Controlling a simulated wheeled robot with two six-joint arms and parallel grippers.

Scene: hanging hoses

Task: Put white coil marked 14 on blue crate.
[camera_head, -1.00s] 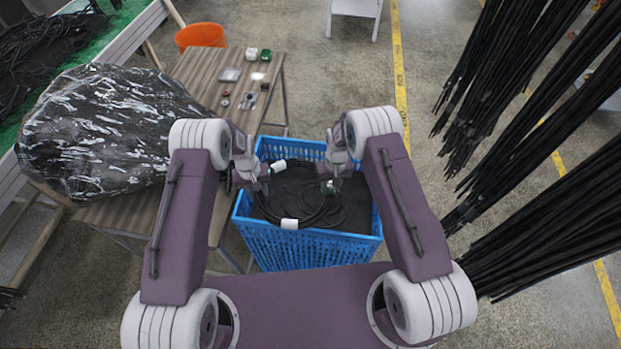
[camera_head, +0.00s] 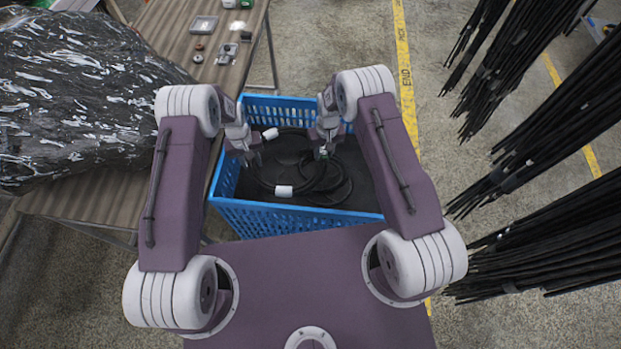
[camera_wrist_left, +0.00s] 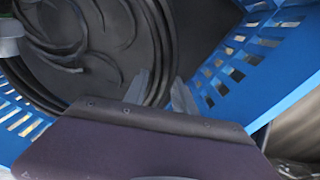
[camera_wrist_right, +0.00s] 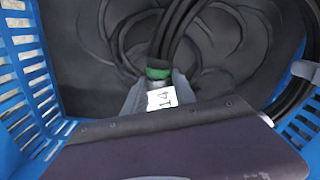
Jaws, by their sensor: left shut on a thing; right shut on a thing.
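The blue crate (camera_head: 275,218) stands in front of me, and a black hose coil with white sleeves (camera_head: 284,190) is inside its walls. My left gripper (camera_head: 247,157) is at the crate's left side, shut on the black coil (camera_wrist_left: 163,45). My right gripper (camera_head: 322,153) is inside the right part of the crate outline, shut on the coil at a white label marked 14 (camera_wrist_right: 162,98) beside a green band (camera_wrist_right: 158,73). Whether the coil touches the crate's dark floor is unclear.
A table (camera_head: 150,215) with a large black plastic-wrapped bundle (camera_head: 75,100) is at the left, close to the crate. Bunches of black hoses (camera_head: 550,130) hang at the right. Floor is clear between crate and hoses.

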